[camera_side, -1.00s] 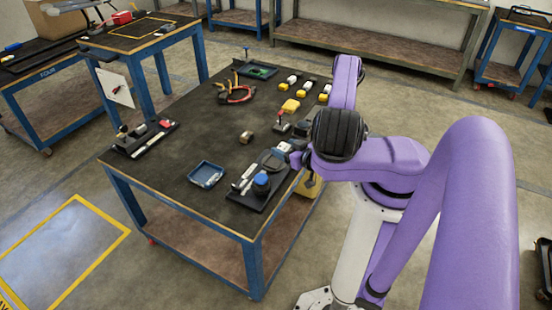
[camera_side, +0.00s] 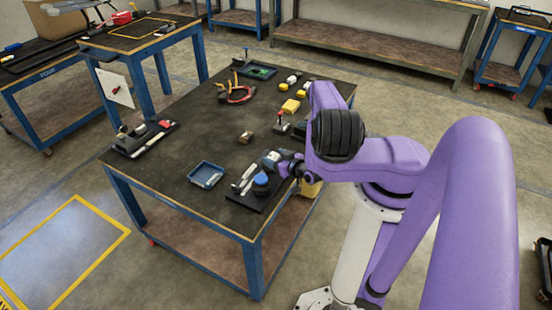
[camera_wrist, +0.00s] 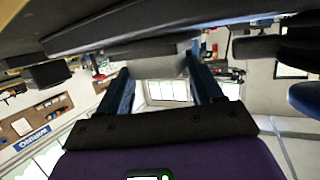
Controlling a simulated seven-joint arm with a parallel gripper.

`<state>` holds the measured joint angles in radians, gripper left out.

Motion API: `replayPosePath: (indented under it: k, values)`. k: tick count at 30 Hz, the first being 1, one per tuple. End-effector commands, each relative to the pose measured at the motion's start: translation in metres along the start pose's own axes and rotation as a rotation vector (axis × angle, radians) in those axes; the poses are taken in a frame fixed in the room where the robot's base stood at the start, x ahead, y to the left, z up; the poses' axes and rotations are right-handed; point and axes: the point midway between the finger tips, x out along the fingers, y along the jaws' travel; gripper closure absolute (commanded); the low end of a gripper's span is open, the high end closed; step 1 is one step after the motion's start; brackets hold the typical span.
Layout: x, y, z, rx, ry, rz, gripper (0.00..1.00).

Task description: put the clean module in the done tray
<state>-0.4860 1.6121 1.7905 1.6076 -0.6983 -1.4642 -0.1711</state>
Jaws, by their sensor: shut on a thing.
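My gripper (camera_side: 287,168) is at the right edge of the bench in the side view, low beside the black tool mat. In the wrist view my gripper (camera_wrist: 163,88) has its two blue fingers on either side of a grey block-shaped module (camera_wrist: 155,62) and is shut on it. The module's markings and cleanness cannot be told. In the side view it is too small to pick out surely by the gripper. A small blue tray (camera_side: 206,174) lies on the near part of the bench and looks empty. I cannot tell whether it is the done tray.
The black mat (camera_side: 238,197) bears a blue-lidded jar (camera_side: 261,184) and pale tools.

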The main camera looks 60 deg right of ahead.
Motion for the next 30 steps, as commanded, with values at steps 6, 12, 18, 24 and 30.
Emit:
replayPosePath:
  k: [6,12,18,24,30]
  values:
    - [0.0,0.0,0.001,-0.001,0.001,0.0,0.7]
    - [0.001,0.001,0.003,0.0,0.001,0.001,0.28]
    - [0.001,0.0,0.003,0.0,0.001,0.0,0.09]
    - [0.001,0.0,0.003,-0.001,0.001,0.0,0.09]
    - [-0.012,0.001,0.005,0.003,-0.002,0.003,0.09]
